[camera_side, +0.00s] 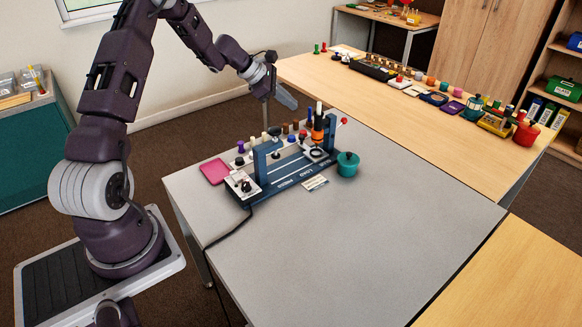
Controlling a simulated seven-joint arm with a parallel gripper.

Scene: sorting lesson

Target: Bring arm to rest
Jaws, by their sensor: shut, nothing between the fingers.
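My gripper (286,97) is raised in the air beyond the far left part of the grey table (380,235). It is shut and holds nothing. My arm arches up out of the top of the picture and comes down to the gripper. The gripper is apart from the objects on the table in this view.
A blue apparatus (297,182) with uprights stands on the grey table, its black cable running left. A pink tray (214,171) and a teal pot (347,164) flank it. The table's front right is clear. A wooden bench (440,140) with several items stands behind.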

